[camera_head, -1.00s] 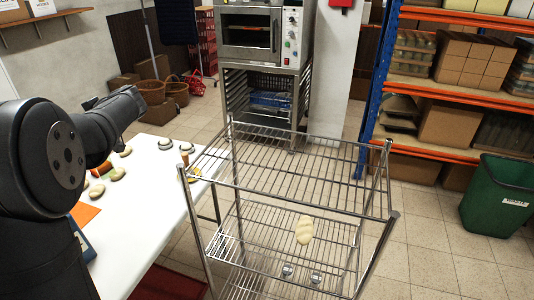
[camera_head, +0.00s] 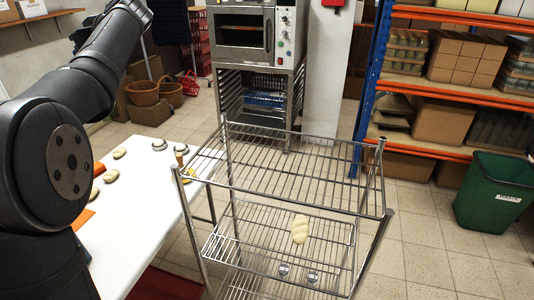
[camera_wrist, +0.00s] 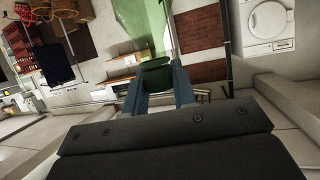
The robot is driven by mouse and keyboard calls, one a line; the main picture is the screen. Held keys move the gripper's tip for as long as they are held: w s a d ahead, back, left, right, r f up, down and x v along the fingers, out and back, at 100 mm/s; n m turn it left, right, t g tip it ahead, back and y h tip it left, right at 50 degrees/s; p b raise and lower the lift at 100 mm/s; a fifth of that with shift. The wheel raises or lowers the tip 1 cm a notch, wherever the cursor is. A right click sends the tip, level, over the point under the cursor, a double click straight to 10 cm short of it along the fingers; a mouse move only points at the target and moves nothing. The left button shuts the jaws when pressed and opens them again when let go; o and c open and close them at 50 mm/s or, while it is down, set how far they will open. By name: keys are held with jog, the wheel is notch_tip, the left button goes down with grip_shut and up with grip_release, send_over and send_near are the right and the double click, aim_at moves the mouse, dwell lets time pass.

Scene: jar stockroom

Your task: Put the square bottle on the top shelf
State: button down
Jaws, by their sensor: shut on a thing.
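In the wrist view my gripper (camera_wrist: 158,88) is shut on a dark green thing (camera_wrist: 156,78), held between its two blue-grey fingers. It is probably the square bottle, but its shape is mostly hidden by the fingers. In the head view neither my gripper nor the held thing shows; my arm rises at the left and leaves the frame at the top. The top shelf (camera_head: 285,165) of the wire rack stands at the centre of the head view, to the right of my arm. It is empty.
The rack's lower shelf holds a pale braided loaf (camera_head: 300,229) and two small jars (camera_head: 284,269). A white table (camera_head: 150,215) with several small items stands left of the rack. Behind are an oven (camera_head: 243,35) and orange-blue shelving; a green bin (camera_head: 494,192) stands right.

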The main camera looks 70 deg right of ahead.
jog(key=s+d+m+g+h, duration=0.1)
jog(key=s+d+m+h, duration=0.1)
jog(key=s+d, duration=0.4)
jog(key=s+d+m+h, duration=0.15)
jog(key=s+d, duration=0.25)
jog(key=s, duration=0.5)
jog(key=s+d+m+g+h, duration=0.2)
jog(key=s+m, duration=0.1)
jog(key=s, duration=1)
jog(key=s+d+m+g+h, duration=0.2)
jog(key=s+d+g, duration=0.1)
jog(key=s, duration=1.1)
jog(key=s+d+m+g+h, duration=0.2)
jog(key=s+m+h, duration=0.1)
jog(key=s, duration=1)
jog(key=w+d+f, duration=0.3)
jog(key=w+f, duration=0.2)
jog(key=f, duration=0.3)
jog(key=w+d+f, duration=0.3)
jog(key=w+f, duration=0.2)
jog(key=f, duration=0.3)
jog(key=shift+w, duration=0.35)
jog(key=shift+d+f, duration=0.1)
jog(key=c, duration=1.2)
grip_release()
